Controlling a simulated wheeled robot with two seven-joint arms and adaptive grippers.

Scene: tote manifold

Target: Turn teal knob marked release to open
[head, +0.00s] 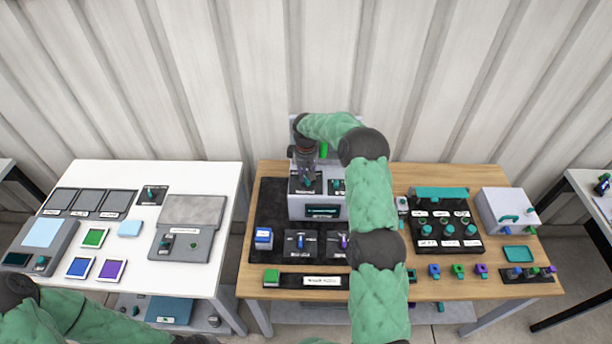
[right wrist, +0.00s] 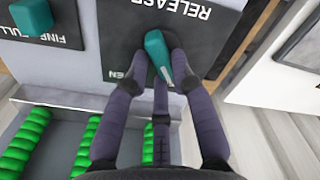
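The teal release knob (right wrist: 158,52) is on a dark plate marked RELEASE, which appears upside down in the right wrist view. In the head view, my right gripper (head: 307,172) reaches down to the left plate on top of the grey box (head: 296,208), largely hiding the knob. My left arm (head: 65,312) shows at the lower left; its gripper is out of view.
A second teal knob (right wrist: 32,18), on a plate marked FINE and FULL, sits close by. Below the plates, an open recess holds green coil-like pieces (right wrist: 85,145). Other panels stand on the wooden table (head: 445,178), and a white table (head: 215,172) is left across a gap.

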